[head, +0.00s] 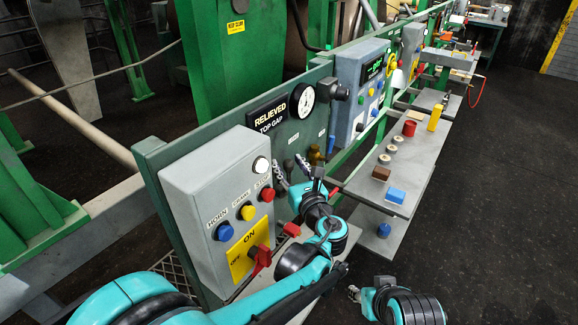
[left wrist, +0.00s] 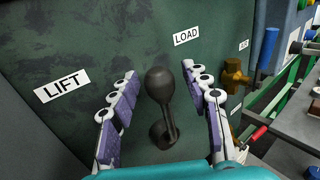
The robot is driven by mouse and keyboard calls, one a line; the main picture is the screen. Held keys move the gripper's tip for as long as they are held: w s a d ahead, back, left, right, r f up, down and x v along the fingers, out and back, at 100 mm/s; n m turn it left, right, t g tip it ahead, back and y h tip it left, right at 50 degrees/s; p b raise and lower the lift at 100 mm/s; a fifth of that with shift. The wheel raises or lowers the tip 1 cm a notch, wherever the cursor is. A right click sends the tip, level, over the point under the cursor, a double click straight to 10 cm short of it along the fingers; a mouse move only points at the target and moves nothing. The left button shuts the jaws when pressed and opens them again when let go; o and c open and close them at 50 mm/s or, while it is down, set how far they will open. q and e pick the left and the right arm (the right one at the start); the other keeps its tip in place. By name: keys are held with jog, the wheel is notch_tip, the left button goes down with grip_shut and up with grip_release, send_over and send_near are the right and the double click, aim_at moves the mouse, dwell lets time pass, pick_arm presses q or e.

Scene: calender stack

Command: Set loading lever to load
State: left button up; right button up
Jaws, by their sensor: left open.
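The loading lever (left wrist: 160,88) is a dark handle with a round knob on a dark green panel in the left wrist view. Its knob stands above its pivot, leaning slightly left. The LIFT label (left wrist: 62,86) is to its left and the LOAD label (left wrist: 187,36) is up and to its right. My left gripper (left wrist: 159,76) is open, with one purple-padded finger on each side of the lever and visible gaps between. In the head view my left gripper (head: 300,180) is at the panel. My right gripper (head: 355,293) shows only in small part low in the head view.
A grey control box (head: 215,190) with buttons and a red switch (head: 262,257) stands near my left arm. A brass valve (left wrist: 234,75) is right of the lever. A grey shelf (head: 420,165) with small parts lies beyond. Open floor is at the right.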

pick_arm(q)
grip_shut()
jog(key=shift+r, duration=0.1)
jog(key=shift+w+d+m+g+p, duration=0.5)
jog(key=shift+w+m+p, duration=0.1)
jog(key=shift+p, duration=0.25)
jog(key=shift+w+d+m+g+p, duration=0.3)
jog(key=shift+w+d+m+p, duration=0.05)
jog(key=shift+w+m+p, duration=0.2)
jog(key=shift+w+d+f+m+g+p, duration=0.45)
jog(key=shift+w+d+m+g+p, duration=0.15)
jog(key=shift+w+m+g, duration=0.15)
jog(key=shift+w+d+f+m+g+p, duration=0.45)
jog(key=shift+w+f+m+g, duration=0.1)
jog(key=shift+w+f+m, duration=0.1)
